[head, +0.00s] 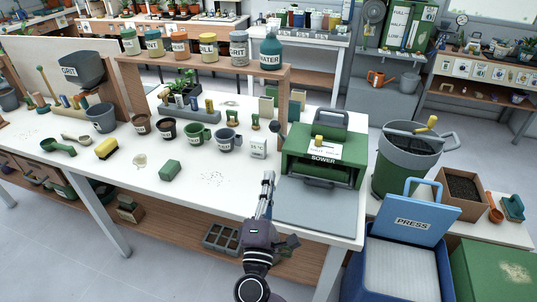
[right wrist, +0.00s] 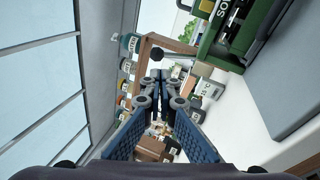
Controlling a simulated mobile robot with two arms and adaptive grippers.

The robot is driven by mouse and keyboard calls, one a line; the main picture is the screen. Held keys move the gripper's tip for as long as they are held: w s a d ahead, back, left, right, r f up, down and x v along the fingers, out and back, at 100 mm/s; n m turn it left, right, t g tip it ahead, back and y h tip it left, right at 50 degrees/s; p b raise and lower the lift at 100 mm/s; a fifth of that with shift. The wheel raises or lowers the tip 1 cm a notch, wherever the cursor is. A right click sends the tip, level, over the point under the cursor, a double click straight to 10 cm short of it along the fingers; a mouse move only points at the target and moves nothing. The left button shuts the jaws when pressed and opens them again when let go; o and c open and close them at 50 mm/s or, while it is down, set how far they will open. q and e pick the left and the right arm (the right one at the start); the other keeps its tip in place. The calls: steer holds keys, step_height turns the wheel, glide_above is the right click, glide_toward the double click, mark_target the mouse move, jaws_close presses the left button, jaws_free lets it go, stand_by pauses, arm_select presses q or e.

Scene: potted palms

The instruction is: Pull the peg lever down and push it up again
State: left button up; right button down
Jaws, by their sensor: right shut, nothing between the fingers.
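The green sower (head: 325,160) stands on the right part of the white bench and also shows at the upper right of the right wrist view (right wrist: 238,28). A short peg lever with a dark round knob (head: 275,127) sticks out from its left side. In the right wrist view the lever (right wrist: 158,53) shows as a rod with a ball end, beyond my fingertips. My right gripper (head: 268,178) is shut and empty, above the bench's front edge, left of the sower's grey plate. It is in front of the lever and apart from it; the wrist view shows its fingertips together (right wrist: 160,78). My left gripper is not in view.
A wooden shelf (head: 220,69) with several jars is behind. The bench front near the green block (head: 170,168) is mostly clear.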

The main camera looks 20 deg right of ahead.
steer(key=s+m, duration=0.1)
steer(key=p, duration=0.4)
glide_toward(275, 129)
steer(key=shift+m+t+y, duration=0.3)
steer(key=shift+m, duration=0.1)
steer(key=x, duration=0.4)
steer(key=f+x, duration=0.1)
steer(key=x, duration=0.1)
steer(key=shift+w, duration=0.1)
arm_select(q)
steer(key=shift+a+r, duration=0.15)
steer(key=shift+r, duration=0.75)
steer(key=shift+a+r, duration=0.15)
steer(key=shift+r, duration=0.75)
arm_select(e)
steer(key=shift+w+d, duration=0.2)
steer(key=shift+w, duration=0.3)
